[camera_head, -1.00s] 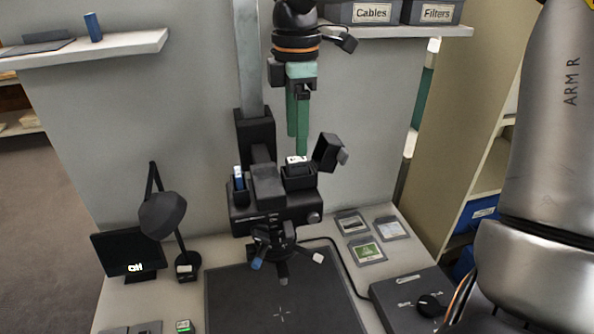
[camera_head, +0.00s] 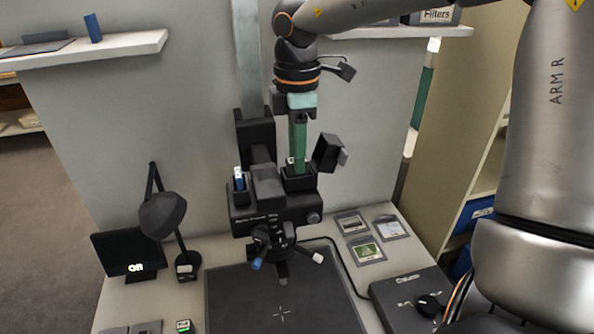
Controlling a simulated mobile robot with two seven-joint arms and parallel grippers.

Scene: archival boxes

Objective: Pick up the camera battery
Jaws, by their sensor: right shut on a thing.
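A black camera rig (camera_head: 268,205) stands on a column above the dark copy board. Its compartment on the right (camera_head: 299,183) has its lid (camera_head: 328,152) swung open. The camera battery (camera_head: 290,161) sits in that compartment, with only a small pale part of its top showing. My right gripper (camera_head: 297,167) points straight down with green fingers, shut on the battery at the compartment mouth. The fingers hide most of the battery. My left gripper is not in view.
A blue-and-white piece (camera_head: 239,177) stands in a holder on the rig's left side. A desk lamp (camera_head: 163,214), a small screen (camera_head: 129,256) and flat cards (camera_head: 367,251) surround the dark board (camera_head: 230,305). A control box (camera_head: 400,290) stands front right.

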